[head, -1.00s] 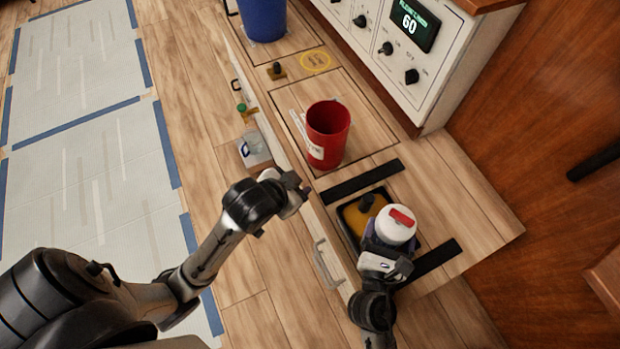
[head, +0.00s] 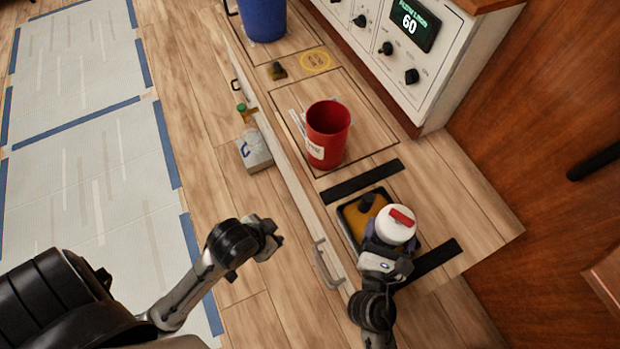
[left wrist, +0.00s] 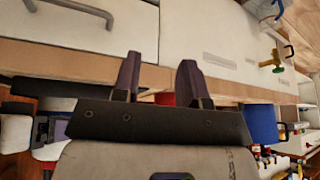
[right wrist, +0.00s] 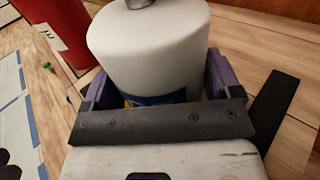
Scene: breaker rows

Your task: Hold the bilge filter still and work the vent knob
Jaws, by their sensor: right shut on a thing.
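My right gripper (head: 384,252) is shut around the filter's side. My left gripper (head: 274,240) is left of the filter, over the floor and apart from it. Its fingers (left wrist: 158,78) are spread with nothing between them.
A red bucket (head: 327,138) stands beyond the filter, and a blue bucket (head: 263,18) farther back. A small box (head: 256,152) is left of the low panel, which carries a handle (head: 327,265). Black strips (head: 362,180) flank the opening. A control panel (head: 398,50) stands at the back right.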

